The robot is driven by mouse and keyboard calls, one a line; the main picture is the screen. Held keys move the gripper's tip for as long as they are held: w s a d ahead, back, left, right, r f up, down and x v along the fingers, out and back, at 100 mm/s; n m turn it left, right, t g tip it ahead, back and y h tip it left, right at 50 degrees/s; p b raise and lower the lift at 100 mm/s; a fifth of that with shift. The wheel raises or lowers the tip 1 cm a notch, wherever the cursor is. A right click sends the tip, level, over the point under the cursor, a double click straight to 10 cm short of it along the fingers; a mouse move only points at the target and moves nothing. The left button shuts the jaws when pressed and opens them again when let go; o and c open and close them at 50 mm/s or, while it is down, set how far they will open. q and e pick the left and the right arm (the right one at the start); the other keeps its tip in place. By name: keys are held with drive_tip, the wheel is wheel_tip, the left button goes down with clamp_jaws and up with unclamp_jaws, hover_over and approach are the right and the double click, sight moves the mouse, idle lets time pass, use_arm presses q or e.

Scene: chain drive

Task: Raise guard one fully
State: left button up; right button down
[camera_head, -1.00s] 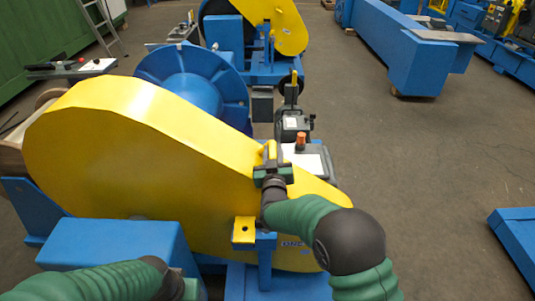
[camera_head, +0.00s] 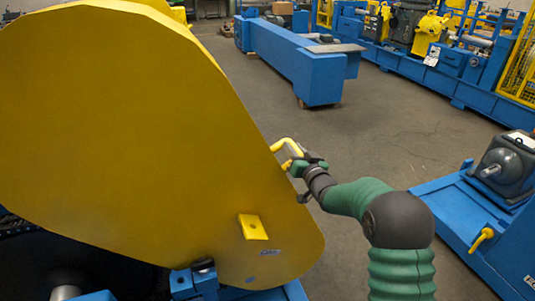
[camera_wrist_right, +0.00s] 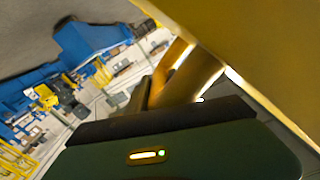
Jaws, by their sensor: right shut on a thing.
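Guard one (camera_head: 130,130) is a large yellow sheet cover filling the left of the head view. It is tilted up, with a dark gap under its lower left edge. Its yellow handle (camera_head: 282,144) sticks out from the right edge. My right gripper (camera_head: 301,163) is shut on this handle. In the right wrist view the handle (camera_wrist_right: 185,82) runs between the guard (camera_wrist_right: 265,40) and the dark gripper body, which hides part of the grip. A yellow tab (camera_head: 252,227) sits on the guard's lower face. My left gripper is not in view.
A blue stand (camera_head: 198,281) is below the guard's lower end. At the right is a blue frame (camera_head: 460,215) with a grey motor-like unit (camera_head: 505,168). A long blue beam (camera_head: 300,65) lies at the back. Grey floor (camera_head: 400,135) is clear between them.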

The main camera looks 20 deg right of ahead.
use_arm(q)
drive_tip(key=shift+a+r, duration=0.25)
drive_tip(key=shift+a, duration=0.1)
use_arm(e)
drive_tip(key=d, duration=0.3)
drive_tip(key=shift+d+r+m, duration=0.1)
drive_tip(key=shift+r+m, duration=0.1)
drive_tip(key=shift+m, duration=0.1)
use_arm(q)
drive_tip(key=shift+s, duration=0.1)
use_arm(e)
drive_tip(key=shift+s+d, duration=0.1)
drive_tip(key=shift+d, duration=0.05)
drive_tip(key=c, duration=1.4)
unclamp_jaws()
drive_tip(key=shift+d, duration=0.1)
drive_tip(key=shift+o, duration=1.2)
drive_tip(key=shift+d+f, duration=0.25)
drive_tip(key=shift+d, duration=0.05)
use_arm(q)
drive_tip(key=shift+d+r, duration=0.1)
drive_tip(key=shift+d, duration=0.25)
use_arm(e)
drive_tip(key=shift+a, duration=0.45)
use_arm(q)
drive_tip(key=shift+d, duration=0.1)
